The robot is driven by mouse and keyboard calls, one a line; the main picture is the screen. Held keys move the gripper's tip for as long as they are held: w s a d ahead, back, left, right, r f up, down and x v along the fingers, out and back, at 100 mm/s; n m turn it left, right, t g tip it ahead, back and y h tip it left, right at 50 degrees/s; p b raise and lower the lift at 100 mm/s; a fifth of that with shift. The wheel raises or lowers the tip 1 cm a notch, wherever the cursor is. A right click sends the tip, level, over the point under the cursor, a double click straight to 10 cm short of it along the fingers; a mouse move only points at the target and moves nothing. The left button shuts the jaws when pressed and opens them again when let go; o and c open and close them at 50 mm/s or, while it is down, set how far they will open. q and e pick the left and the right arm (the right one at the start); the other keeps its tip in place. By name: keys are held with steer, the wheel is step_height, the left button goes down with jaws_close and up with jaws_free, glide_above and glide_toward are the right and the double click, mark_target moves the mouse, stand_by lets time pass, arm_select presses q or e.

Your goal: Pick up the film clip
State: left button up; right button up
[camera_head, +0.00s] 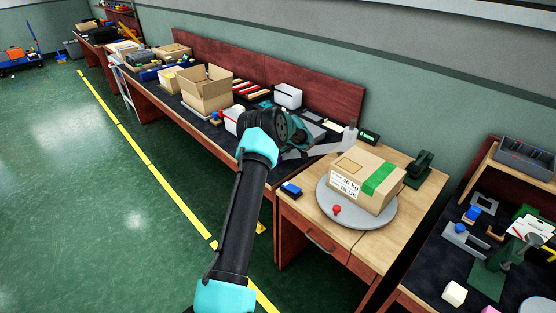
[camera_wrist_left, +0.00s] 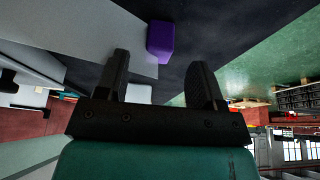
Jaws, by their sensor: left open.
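I cannot pick out a film clip for certain in either view. My left gripper (camera_wrist_left: 160,72) shows in the left wrist view with its two dark fingers apart and nothing held between them. A purple block (camera_wrist_left: 160,41) appears beyond the fingers, on or beside a pale grey surface (camera_wrist_left: 105,30). In the head view, one arm of mine reaches up to the long workbench, and its joint hides part of the bench top. The gripper there is too small and covered to read. My right gripper is not in view.
An open cardboard box (camera_head: 207,97) and a white box (camera_head: 288,95) stand on the long bench. A taped carton (camera_head: 361,182) sits on a round grey turntable (camera_head: 330,206) on the wooden desk. A blue item (camera_head: 291,189) lies at its edge. Green floor (camera_head: 90,190) is clear.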

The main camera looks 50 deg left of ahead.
arm_select(q)
steer(key=shift+a+x, duration=0.25)
steer(key=shift+x, duration=2.3)
steer(key=shift+r, duration=0.1)
steer(key=shift+c, duration=0.3)
steer(key=c, duration=0.9)
